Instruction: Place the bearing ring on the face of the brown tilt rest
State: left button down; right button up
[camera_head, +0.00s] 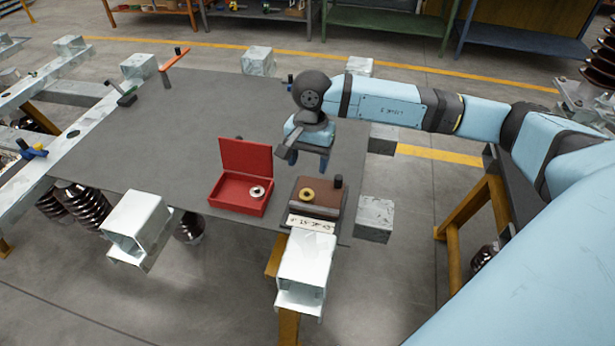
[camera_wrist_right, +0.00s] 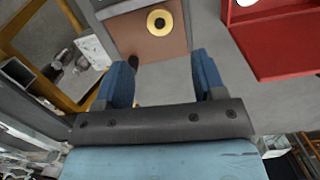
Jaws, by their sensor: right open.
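The brown tilt rest (camera_head: 326,198) stands near the front right of the grey table, with a dark knob at its back right and a numbered scale strip along its front. A brass-coloured ring (camera_head: 307,195) lies flat on its brown face. In the right wrist view the ring (camera_wrist_right: 159,22) shows a dark hole and lies on the brown face (camera_wrist_right: 135,38). A silver ring (camera_head: 257,192) sits in the red box. My right gripper (camera_head: 308,163) is open and empty, above and behind the rest, apart from the ring; its blue fingers (camera_wrist_right: 164,75) show spread. My left gripper is out of view.
The red box (camera_head: 238,205) with its lid raised stands left of the rest. Pale metal beams (camera_head: 305,265) jut from the front edge. The table's middle (camera_head: 185,125) is clear.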

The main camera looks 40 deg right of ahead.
jog(key=shift+w+d+r, duration=0.1)
jog(key=shift+r, duration=1.3)
